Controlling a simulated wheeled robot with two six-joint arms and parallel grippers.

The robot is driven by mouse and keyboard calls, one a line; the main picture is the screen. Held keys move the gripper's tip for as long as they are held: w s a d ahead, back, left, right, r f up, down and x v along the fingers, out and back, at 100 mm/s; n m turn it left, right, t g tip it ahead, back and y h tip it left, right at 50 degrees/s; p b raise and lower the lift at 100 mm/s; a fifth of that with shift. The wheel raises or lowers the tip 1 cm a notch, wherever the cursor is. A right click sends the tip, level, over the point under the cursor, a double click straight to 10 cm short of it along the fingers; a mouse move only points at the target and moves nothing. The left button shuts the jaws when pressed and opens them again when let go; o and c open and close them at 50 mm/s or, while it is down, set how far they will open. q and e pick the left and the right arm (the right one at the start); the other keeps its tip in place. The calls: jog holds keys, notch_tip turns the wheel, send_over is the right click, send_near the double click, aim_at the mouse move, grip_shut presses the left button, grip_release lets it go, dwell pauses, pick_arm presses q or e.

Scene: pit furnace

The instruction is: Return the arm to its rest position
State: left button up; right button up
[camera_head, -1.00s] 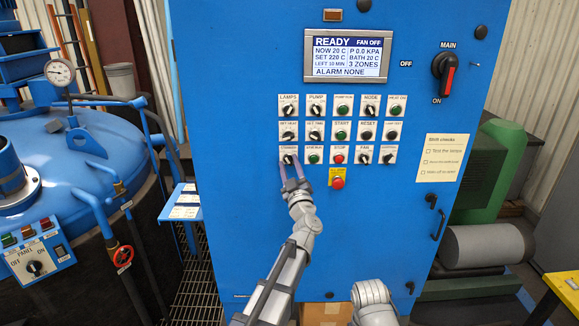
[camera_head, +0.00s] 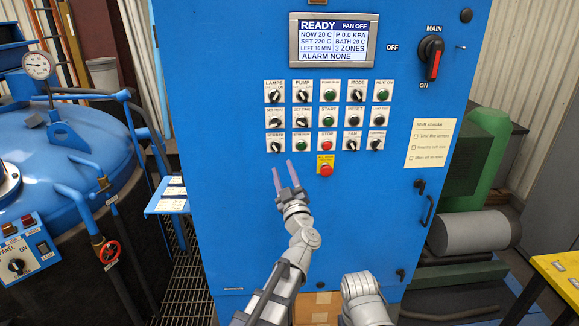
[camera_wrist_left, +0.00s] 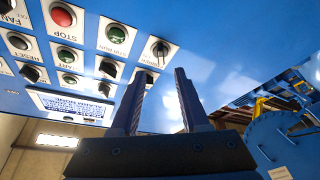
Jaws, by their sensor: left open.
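My left gripper (camera_head: 284,178) is open and empty in the head view, in front of the blue cabinet just below the lowest row of switches. Its two purple-tinted fingers point up toward the stirrer knob (camera_head: 275,146), apart from it. In the left wrist view the open fingers (camera_wrist_left: 158,105) stand dark against the blue panel, with a black knob (camera_wrist_left: 160,49) beyond and between their tips. Part of my right arm (camera_head: 364,300) shows at the bottom of the head view; its gripper is not seen.
The blue cabinet (camera_head: 235,220) carries a display (camera_head: 333,40), a red emergency button (camera_head: 325,170) and a main switch (camera_head: 431,58). A blue furnace vessel (camera_head: 70,165) with pipes stands left. A small shelf (camera_head: 168,196) juts from the cabinet's left side. A yellow table (camera_head: 560,275) is at right.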

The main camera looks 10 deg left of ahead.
pick_arm(q)
jog(key=w+d+f+m+h, duration=0.2)
jog(key=d+f+m+h, duration=0.3)
jog(key=d+m+h, duration=0.4)
jog(key=s+d+f+m+g+h, duration=0.2)
jog(key=s+f+m+g+h, duration=0.25)
jog(key=f, duration=0.55)
jog(key=s+a+f+n+g+y, duration=0.1)
jog(key=s+a+f+g+y, duration=0.1)
jog(key=s+a+f+g, duration=0.65)
jog(key=s+a+f+n+g+y, duration=0.1)
jog(key=s+f+g, duration=0.45)
jog(key=s, duration=0.75)
jog(key=s+d+m+y, duration=0.1)
jog(key=s+d+m, duration=0.3)
jog(key=d, duration=0.7)
jog(key=shift+s+d+g, duration=0.15)
jog(key=shift+s+g, duration=0.3)
jog(key=shift+s, duration=0.35)
jog(key=shift+y, duration=0.25)
